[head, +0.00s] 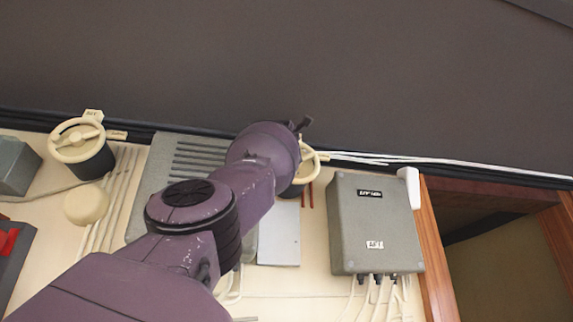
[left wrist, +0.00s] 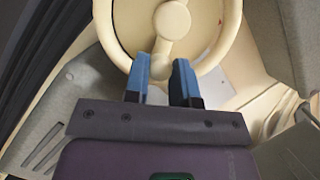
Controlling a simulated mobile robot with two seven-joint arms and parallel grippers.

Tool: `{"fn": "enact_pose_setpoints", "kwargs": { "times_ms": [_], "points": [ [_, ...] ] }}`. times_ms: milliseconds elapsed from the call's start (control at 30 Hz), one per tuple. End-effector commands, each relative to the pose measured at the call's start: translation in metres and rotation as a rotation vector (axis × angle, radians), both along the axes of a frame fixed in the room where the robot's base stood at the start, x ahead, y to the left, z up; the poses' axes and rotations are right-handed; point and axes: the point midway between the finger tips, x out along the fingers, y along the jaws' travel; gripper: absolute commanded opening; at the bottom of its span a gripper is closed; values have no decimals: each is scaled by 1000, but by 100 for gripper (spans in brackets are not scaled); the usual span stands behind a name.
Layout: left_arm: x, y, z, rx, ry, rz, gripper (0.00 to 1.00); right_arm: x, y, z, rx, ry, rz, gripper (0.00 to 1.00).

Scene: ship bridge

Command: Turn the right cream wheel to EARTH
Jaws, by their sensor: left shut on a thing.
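The right cream wheel (head: 315,165) is mostly hidden behind my left arm in the head view; only part of its rim shows. In the left wrist view the wheel (left wrist: 235,25) fills the top, with a round hub, a knob and a small red mark at the rim's right side. My left gripper (left wrist: 167,75) has its blue fingers either side of the wheel's lower part, shut on it. Exactly what lies between the fingertips is partly hidden. No EARTH label can be read. My right gripper is not in view.
A similar cream wheel (head: 65,154) stands at the left on a black drum, with small labels beside it. A grey vented box (head: 143,190) is behind my arm. A grey labelled box (head: 372,225) with cables is at the right, beside a wooden door frame (head: 431,235).

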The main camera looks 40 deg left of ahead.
Motion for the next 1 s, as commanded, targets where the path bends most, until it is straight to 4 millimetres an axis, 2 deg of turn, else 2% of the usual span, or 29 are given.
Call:
{"fn": "enact_pose_setpoints", "kwargs": {
  "times_ms": [433, 467, 600, 1000],
  "points": [
    [0, 0, -1, 6, 9, 0, 0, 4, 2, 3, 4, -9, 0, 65],
    [0, 0, -1, 6, 9, 0, 28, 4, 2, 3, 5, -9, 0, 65],
    [0, 0, 0, 5, 9, 0, 49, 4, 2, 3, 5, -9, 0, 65],
    [-3, -2, -1, 6, 6, -1, 50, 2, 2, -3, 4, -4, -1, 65]
  ]
}}
